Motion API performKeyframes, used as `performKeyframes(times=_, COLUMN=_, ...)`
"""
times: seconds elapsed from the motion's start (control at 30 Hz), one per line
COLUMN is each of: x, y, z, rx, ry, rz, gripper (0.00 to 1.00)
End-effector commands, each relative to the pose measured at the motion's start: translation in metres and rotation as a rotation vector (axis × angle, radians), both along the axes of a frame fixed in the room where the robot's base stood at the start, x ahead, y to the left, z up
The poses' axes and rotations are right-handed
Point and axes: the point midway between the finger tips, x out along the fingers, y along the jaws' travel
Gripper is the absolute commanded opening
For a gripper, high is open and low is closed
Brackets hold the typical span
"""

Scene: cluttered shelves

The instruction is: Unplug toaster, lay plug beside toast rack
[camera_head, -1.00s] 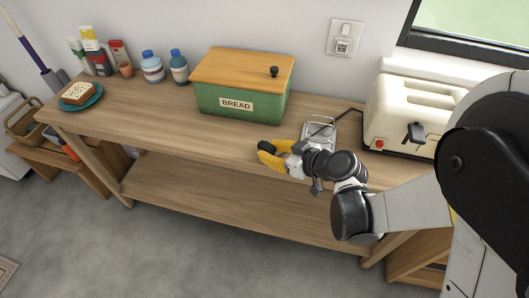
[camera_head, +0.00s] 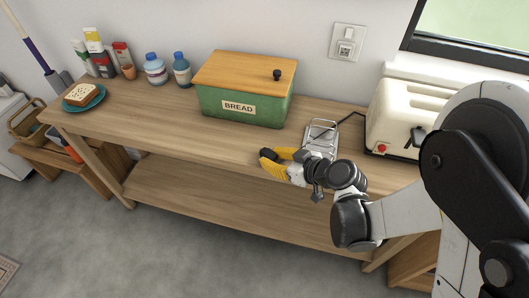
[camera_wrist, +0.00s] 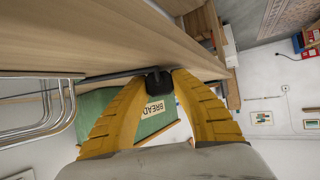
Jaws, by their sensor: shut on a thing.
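My gripper (camera_head: 270,161) has yellow fingers shut on a black plug (camera_wrist: 158,80). In the head view it is at the bench's front edge, left of the toast rack. The plug shows as a small dark shape (camera_head: 268,154) at the fingertips. A dark cord runs left from it in the wrist view. The wire toast rack (camera_head: 322,138) stands on the bench; its bars show at left in the wrist view (camera_wrist: 40,120). The cream toaster (camera_head: 395,112) stands right of the rack, partly hidden by my arm. Its cord (camera_head: 350,117) runs toward the rack. The wall socket (camera_head: 345,43) shows no plug.
A green bread box (camera_head: 215,103) with a wooden lid stands behind and left of my gripper. Bottles (camera_head: 154,70), cartons and a plate with bread (camera_head: 98,101) are at the far left. The bench front between plate and gripper is clear.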

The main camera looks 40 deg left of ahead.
Motion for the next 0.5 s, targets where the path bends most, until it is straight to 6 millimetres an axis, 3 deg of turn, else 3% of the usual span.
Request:
performKeyframes(times=0.33, x=-0.0001, y=0.0, z=-0.0032, rx=0.0, ry=0.0, rz=0.0, gripper=0.0)
performKeyframes(times=0.37, x=-0.0001, y=0.0, z=-0.0032, rx=0.0, ry=0.0, rz=0.0, gripper=0.31)
performKeyframes(times=0.4, x=-0.0001, y=0.0, z=-0.0032, rx=0.0, ry=0.0, rz=0.0, gripper=0.43)
performKeyframes(times=0.43, x=-0.0001, y=0.0, z=-0.0032, rx=0.0, ry=0.0, rz=0.0, gripper=0.51)
performKeyframes(times=0.5, x=-0.0001, y=-0.0001, z=-0.0032, rx=0.0, ry=0.0, rz=0.0, gripper=0.51)
